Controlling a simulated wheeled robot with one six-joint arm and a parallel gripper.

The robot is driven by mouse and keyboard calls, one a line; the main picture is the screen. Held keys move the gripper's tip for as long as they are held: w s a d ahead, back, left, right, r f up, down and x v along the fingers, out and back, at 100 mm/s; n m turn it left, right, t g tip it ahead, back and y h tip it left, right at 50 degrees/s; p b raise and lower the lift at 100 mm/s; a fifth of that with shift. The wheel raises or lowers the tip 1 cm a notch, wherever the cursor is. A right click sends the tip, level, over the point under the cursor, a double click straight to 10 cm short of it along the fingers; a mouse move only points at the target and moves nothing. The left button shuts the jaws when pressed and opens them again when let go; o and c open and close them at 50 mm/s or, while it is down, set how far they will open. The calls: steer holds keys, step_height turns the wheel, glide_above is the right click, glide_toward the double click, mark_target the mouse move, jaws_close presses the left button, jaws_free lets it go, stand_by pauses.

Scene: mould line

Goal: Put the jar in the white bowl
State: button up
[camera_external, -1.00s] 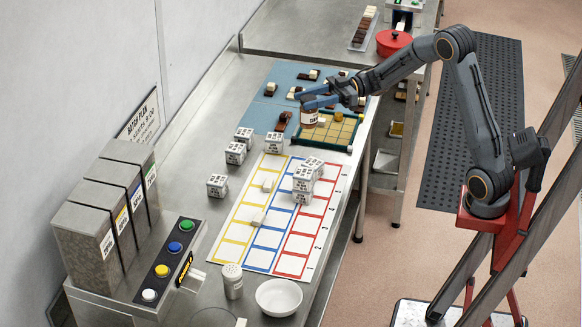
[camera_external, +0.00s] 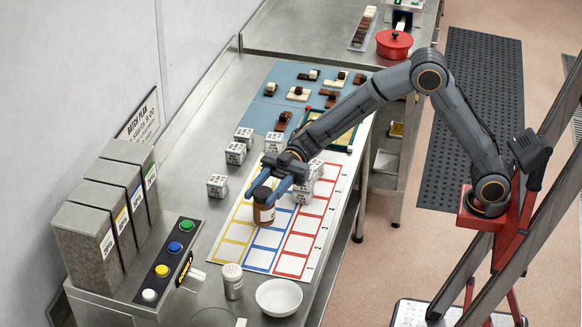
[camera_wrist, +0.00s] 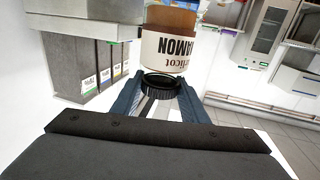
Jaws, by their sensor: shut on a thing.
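The brown jar (camera_external: 264,212) with a dark lid and a pale label hangs in my gripper (camera_external: 268,192), over the colored grid sheet on the bench. My gripper is shut on the jar near its lid. In the wrist view the jar (camera_wrist: 168,50) is between the fingers of my gripper (camera_wrist: 160,90), with its dark lid toward me and part of its label readable. The white bowl (camera_external: 279,298) stands at the front of the bench, below and slightly right of the jar in the external view. It looks empty and is apart from the jar.
White printed cubes (camera_external: 302,185) are stacked right beside my gripper. A button panel (camera_external: 163,270) and grey bins (camera_external: 95,235) line the left. A green-edged tray (camera_external: 345,137) lies behind my arm.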

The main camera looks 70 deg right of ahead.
steer(key=s+a+n+g, duration=0.1)
steer(key=s+a+g, duration=0.1)
steer(key=s+a, duration=0.45)
steer(key=s+a+n+g, duration=0.1)
steer(key=s+a+g, duration=0.15)
steer(key=a, duration=0.75)
step_height(320, 180, down, 15)
steer(key=p, duration=0.2)
steer(key=shift+d, duration=0.2)
steer(key=shift+w+f+t, duration=0.1)
steer(key=shift+t, duration=0.15)
steer(key=o, duration=1.3)
steer(key=shift+c, duration=0.2)
steer(key=d+b, duration=0.2)
steer(key=d, duration=1)
